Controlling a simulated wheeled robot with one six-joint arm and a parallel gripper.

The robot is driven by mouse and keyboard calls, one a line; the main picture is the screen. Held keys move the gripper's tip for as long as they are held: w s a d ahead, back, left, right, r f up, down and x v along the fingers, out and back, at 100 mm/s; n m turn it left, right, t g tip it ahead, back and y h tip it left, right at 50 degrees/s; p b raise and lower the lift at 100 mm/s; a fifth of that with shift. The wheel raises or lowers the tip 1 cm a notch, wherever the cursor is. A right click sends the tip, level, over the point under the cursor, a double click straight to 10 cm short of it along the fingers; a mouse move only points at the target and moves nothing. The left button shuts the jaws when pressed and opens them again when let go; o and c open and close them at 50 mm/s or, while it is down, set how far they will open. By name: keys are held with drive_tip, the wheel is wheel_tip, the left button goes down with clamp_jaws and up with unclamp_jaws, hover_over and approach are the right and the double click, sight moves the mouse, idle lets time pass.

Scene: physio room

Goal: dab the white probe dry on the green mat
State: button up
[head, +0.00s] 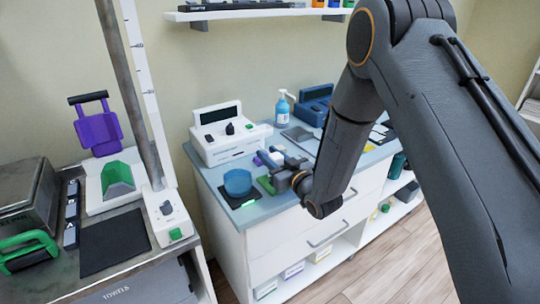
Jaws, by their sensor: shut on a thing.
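My gripper (272,168) is over the blue top of the white cabinet, at the end of the arm that comes down from the upper right. It is shut on a small pale thing (276,156), which I take to be the white probe, though it is mostly hidden by the fingers. The green mat (265,185) lies on the cabinet top just below and beside the fingers, and is partly covered by them. I cannot tell whether the probe touches the mat.
A blue round tub (237,183) on a dark pad stands left of the mat. A white console (228,138), a blue pump bottle (282,110) and a metal tray (301,138) stand behind. A second bench with a black mat (115,240) is at left.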

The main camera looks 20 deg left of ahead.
drive_tip(key=shift+f, duration=0.35)
idle(0.7)
wheel_tip(320, 180, up, 7)
drive_tip(key=p, duration=0.3)
idle(0.7)
idle(0.5)
